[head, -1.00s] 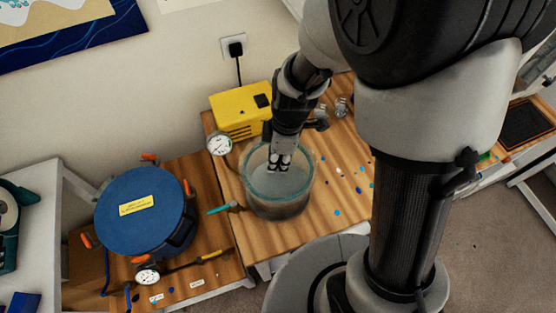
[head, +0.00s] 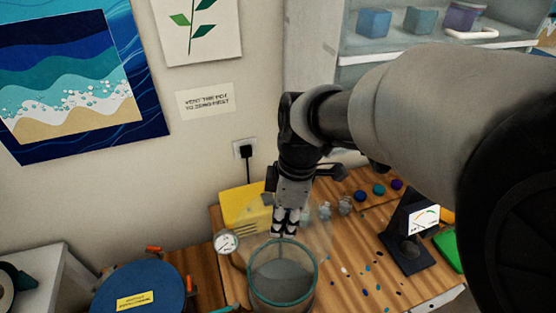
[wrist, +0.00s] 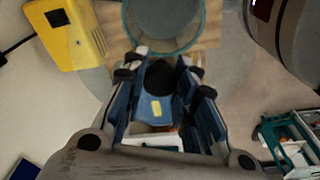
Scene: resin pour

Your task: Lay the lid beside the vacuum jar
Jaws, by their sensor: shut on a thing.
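The vacuum jar (head: 262,292) is a clear round vessel with a teal rim. It stands on the wooden bench, and its rim also shows at the top of the wrist view (wrist: 190,40). My gripper (head: 283,232) is above the jar's back edge in the head view, pointing down. It is shut on the lid (head: 318,232), a faint clear disc that spreads around the fingertips, apart from the jar. A dark round piece (wrist: 160,76) shows between the fingers in the wrist view, likely the lid's knob. The lid's outline is hard to see.
A yellow pump (head: 240,207) and a gauge (head: 227,242) stand behind and left of the jar. A blue-topped pot (head: 165,288) is at left. A black scale-like stand (head: 408,250) and small coloured bits lie right.

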